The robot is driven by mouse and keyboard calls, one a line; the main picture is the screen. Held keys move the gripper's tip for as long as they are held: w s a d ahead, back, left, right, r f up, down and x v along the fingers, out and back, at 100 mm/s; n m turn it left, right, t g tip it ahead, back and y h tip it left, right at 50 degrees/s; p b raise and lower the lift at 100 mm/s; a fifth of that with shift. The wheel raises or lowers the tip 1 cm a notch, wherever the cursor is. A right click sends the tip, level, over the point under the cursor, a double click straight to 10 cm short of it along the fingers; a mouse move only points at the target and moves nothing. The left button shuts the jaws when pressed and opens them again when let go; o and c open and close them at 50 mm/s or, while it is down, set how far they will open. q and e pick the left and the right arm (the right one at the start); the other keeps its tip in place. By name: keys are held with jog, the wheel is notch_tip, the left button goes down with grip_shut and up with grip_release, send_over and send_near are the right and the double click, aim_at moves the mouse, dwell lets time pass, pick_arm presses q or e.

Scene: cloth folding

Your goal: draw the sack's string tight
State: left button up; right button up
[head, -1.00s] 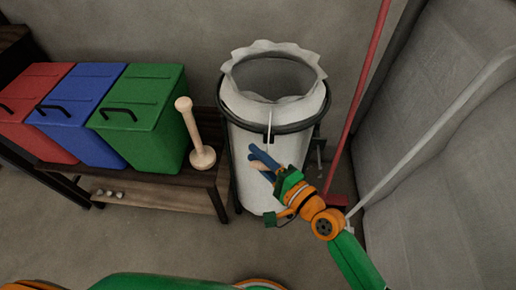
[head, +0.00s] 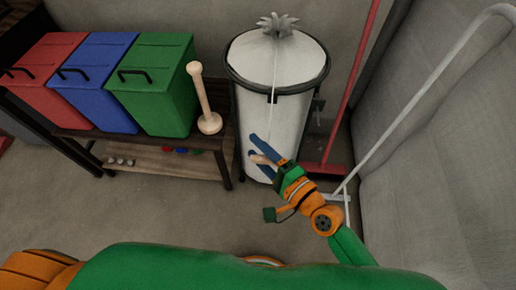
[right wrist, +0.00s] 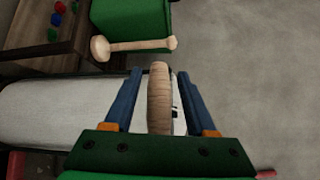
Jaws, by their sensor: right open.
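The white sack (head: 300,65) hangs in a round stand with a dark ring (head: 313,88). Its mouth is gathered shut into a ruffled tuft (head: 277,24) on top. A thin pale string (head: 275,75) runs from the tuft down over the front rim. My right gripper (head: 252,146) is low in front of the sack, with its blue fingers apart. A wooden toggle (head: 263,160) lies between the fingers. In the right wrist view the toggle (right wrist: 159,105) stands between the open fingers, with gaps on both sides. My left gripper is not in view.
Red (head: 58,80), blue (head: 100,80) and green (head: 155,85) lidded bins stand on a low bench (head: 90,140) at left, beside a wooden peg stand (head: 203,100). A red broom (head: 350,100) and a white pole (head: 410,105) stand at right. Floor in front is clear.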

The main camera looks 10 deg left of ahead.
jog(key=v, duration=0.7)
jog(key=shift+b, duration=0.4)
